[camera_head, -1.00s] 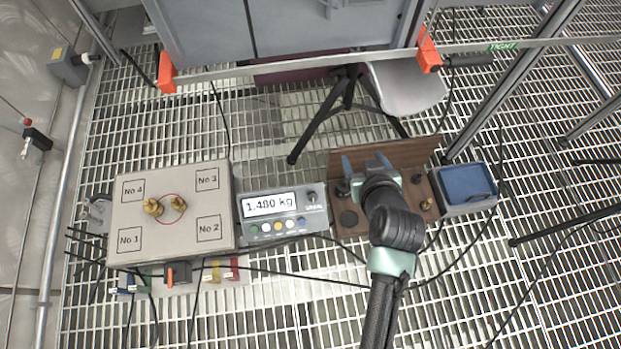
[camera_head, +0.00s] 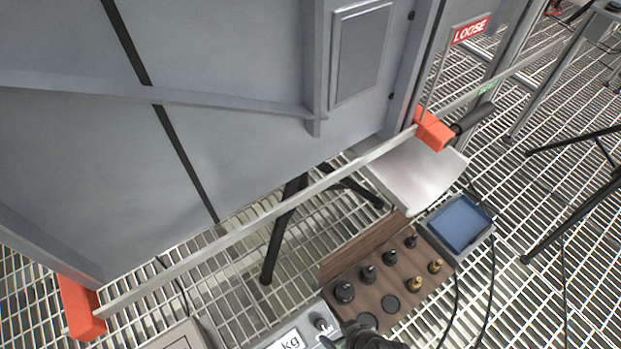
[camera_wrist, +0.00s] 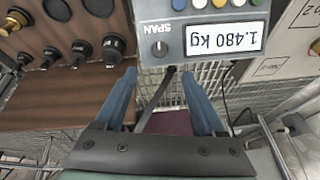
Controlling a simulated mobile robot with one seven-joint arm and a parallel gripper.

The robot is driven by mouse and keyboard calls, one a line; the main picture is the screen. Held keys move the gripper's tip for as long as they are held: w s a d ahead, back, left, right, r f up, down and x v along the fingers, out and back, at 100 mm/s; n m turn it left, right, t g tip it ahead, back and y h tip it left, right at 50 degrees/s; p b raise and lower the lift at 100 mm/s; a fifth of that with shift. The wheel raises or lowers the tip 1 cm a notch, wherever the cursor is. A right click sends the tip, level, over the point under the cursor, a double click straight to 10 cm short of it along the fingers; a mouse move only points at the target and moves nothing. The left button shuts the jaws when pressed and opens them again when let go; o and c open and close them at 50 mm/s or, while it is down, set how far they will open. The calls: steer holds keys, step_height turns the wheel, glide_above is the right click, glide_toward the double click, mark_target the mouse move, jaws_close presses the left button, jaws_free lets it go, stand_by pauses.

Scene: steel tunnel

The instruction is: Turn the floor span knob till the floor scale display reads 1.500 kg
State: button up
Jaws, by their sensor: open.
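The floor scale display (camera_wrist: 223,39) reads 1.480 kg, upside down in the wrist view. The span knob (camera_wrist: 160,48), a dark round knob with a pale pointer line, sits on the grey indicator box under the word SPAN. My gripper (camera_wrist: 162,80) is open and empty, its two blue fingers on either side of the knob in the picture; I cannot tell how far short of it they are. In the head view the knob (camera_head: 321,324) shows at the bottom edge beside the partly cut-off display (camera_head: 290,342). My wrist is mostly out of that frame.
A wooden block (camera_head: 347,279) with several black and brass weights stands beside the indicator. A blue-topped box (camera_head: 457,223) lies beyond it. An orange-ended bar (camera_head: 260,225) crosses in front of a large grey panel (camera_head: 230,65). Black cables run over the grating.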

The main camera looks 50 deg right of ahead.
mark_target(322, 325)
steer(key=b+x, duration=0.7)
steer(key=x, duration=0.5)
steer(key=shift+f+b, duration=0.3)
steer(key=shift+b, duration=0.1)
steer(key=shift+c, duration=0.2)
jaws_close()
